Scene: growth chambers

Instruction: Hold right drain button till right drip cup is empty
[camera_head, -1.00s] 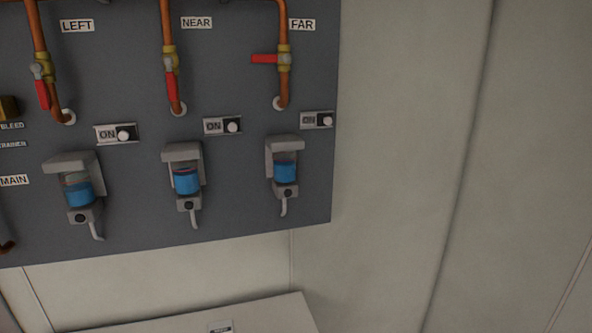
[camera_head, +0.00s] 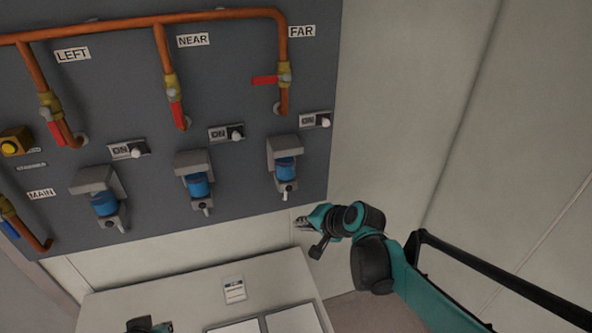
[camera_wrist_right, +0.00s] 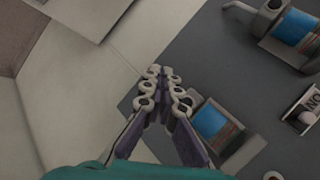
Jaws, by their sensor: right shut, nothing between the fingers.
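The right drip cup (camera_head: 286,168), under the FAR label, hangs on the grey panel and holds blue liquid. Its small dark drain button (camera_head: 286,188) sits on the block below the cup. My right gripper (camera_head: 301,222) is just below and right of that cup, apart from it, near the panel's lower edge. In the right wrist view, the gripper (camera_wrist_right: 164,78) is shut and empty, with a blue-filled cup (camera_wrist_right: 212,122) beside its fingers. The button cannot be made out there. My left gripper does not show clearly; only a dark and teal part appears at the bottom edge.
Two more blue-filled cups, the middle one (camera_head: 197,185) and the left one (camera_head: 104,203), hang on the panel. Copper pipes with red-handled valves (camera_head: 265,80) run above. A pale worktop (camera_head: 190,287) lies below. The wall to the right is bare.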

